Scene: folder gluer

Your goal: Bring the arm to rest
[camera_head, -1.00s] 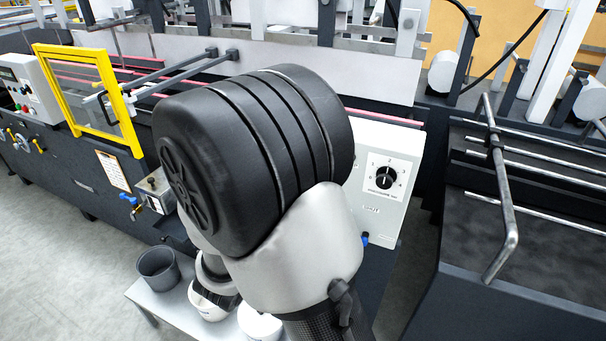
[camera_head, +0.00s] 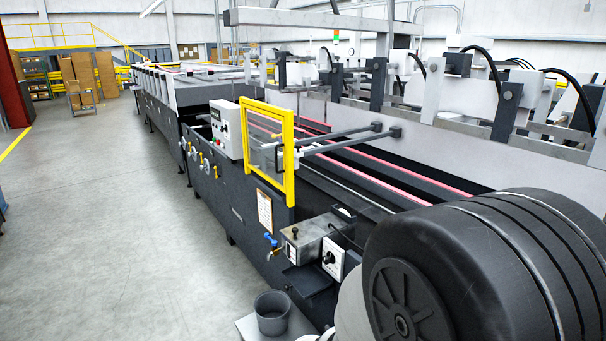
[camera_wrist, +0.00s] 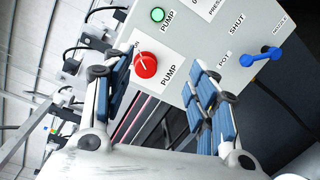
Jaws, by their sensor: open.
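My gripper (camera_wrist: 162,105) shows in the wrist view with its two blue-padded fingers spread apart. It is open and nothing is between the fingers. Beyond the fingers is a light grey control panel with a red knob (camera_wrist: 146,65) marked PUMP, a green button (camera_wrist: 158,15) and a blue lever (camera_wrist: 262,56). In the head view my arm's dark rounded joint fills the lower right, and my gripper is out of sight there.
The long folder gluer (camera_head: 238,205) runs into the distance with a yellow-framed guard (camera_head: 291,160) on its side. A grey pot (camera_head: 272,310) stands on a small table (camera_head: 248,328) below the glue unit (camera_head: 309,238). The floor at left (camera_head: 110,220) is clear.

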